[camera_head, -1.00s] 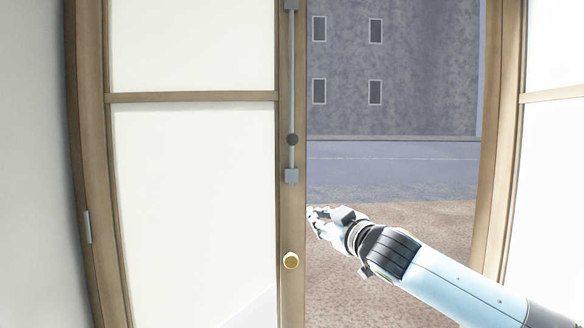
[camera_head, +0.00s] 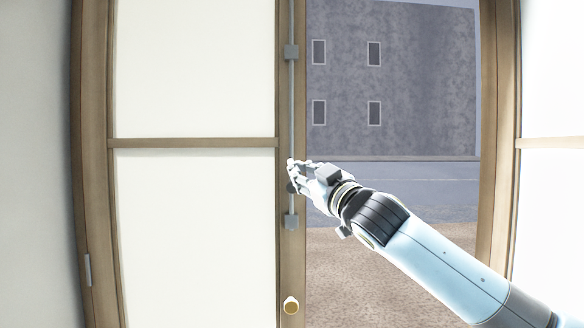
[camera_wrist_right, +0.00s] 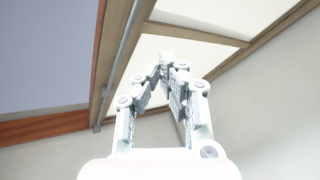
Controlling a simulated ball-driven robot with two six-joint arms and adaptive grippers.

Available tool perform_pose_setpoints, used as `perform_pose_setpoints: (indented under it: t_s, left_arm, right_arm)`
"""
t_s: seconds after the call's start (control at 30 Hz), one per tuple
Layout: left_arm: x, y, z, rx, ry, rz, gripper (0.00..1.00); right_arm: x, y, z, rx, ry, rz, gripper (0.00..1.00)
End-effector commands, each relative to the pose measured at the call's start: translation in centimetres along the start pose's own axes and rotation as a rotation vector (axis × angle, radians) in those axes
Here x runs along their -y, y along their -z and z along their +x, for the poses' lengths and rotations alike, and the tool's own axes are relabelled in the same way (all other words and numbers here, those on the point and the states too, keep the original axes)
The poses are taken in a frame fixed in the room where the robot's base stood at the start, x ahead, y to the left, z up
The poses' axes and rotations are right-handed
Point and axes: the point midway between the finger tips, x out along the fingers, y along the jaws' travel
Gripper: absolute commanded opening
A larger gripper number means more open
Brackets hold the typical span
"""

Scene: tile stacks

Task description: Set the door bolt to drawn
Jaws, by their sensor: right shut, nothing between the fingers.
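The door bolt is a thin grey rod (camera_head: 292,110) running vertically on the door's wooden edge stile, through an upper grey bracket (camera_head: 291,52) and a lower grey bracket (camera_head: 291,222). Its dark round knob (camera_head: 291,187) sits just above the lower bracket, partly covered by my right fingers. My right gripper (camera_head: 292,167) is shut and empty, its tips at the rod just above the knob; whether they touch cannot be told. In the right wrist view the gripper (camera_wrist_right: 168,62) shows with its fingertips together, and the rod (camera_wrist_right: 125,55) runs to its left. My left gripper is not in view.
The door (camera_head: 195,215) has white panels in a wooden frame, with a gold round doorknob (camera_head: 291,306) below the bolt. Right of the door's edge is an open doorway onto brown ground (camera_head: 385,262), a road and a grey building (camera_head: 430,80).

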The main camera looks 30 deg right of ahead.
Motion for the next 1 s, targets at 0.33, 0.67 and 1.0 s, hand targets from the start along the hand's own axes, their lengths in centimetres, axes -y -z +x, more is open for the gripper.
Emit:
perform_pose_setpoints:
  t_s: [0.33,0.67,1.0]
  left_arm:
    - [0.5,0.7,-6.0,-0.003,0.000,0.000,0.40]
    - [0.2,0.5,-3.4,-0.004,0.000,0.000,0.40]
    - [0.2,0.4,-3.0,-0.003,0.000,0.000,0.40]
  right_arm:
    - [-0.4,0.6,6.4,0.001,-0.001,0.002,0.00]
    - [0.2,-3.3,5.8,0.000,0.000,-0.003,0.00]
    - [0.0,-3.7,5.6,0.000,0.000,-0.001,0.00]
